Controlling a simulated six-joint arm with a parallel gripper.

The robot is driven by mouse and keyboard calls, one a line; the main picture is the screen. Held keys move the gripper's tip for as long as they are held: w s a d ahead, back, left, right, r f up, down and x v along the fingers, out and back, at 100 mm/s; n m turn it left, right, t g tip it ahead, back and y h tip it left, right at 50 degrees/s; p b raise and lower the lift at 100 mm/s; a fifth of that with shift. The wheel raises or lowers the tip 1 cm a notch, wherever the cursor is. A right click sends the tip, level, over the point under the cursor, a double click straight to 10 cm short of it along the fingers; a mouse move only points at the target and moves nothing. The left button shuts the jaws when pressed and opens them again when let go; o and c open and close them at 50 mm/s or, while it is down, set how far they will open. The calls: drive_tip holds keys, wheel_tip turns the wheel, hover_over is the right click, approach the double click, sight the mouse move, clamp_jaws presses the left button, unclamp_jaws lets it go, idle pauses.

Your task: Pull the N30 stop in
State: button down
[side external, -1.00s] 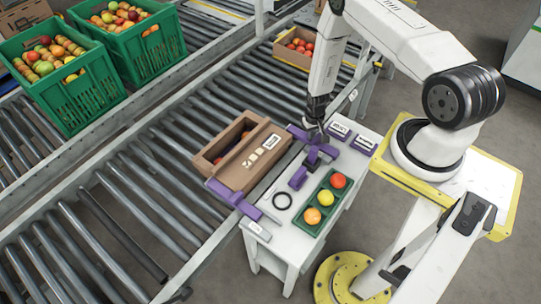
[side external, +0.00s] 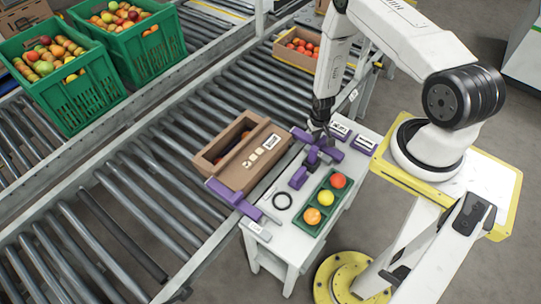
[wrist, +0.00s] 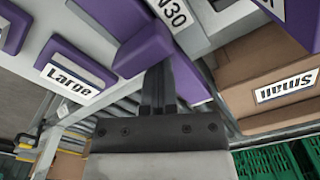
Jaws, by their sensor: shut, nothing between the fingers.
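The white N30 label (wrist: 172,12) shows at the top of the wrist view, on a grey part. A purple piece (wrist: 143,48) lies beside it and runs behind my fingers. I cannot tell which purple part is the N30 stop itself. My gripper (wrist: 160,75) is shut and empty, with its fingertips at or very near this purple piece. In the side external view my gripper (side external: 319,134) is low among the purple parts (side external: 312,155) at the far end of the white table. Contact is hard to tell, as the fingers hide part of the purple piece.
A brown box (side external: 235,172) stands on the rollers beside the white table (side external: 285,235). The wrist view shows a "Small" label (wrist: 287,87) and a "Large" label (wrist: 70,80).

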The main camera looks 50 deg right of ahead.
sight(333, 151)
drive_tip(key=shift+s, duration=3.8)
idle(2.0)
drive_tip(key=shift+w, duration=0.25)
idle(1.3)
drive_tip(key=shift+r, duration=3)
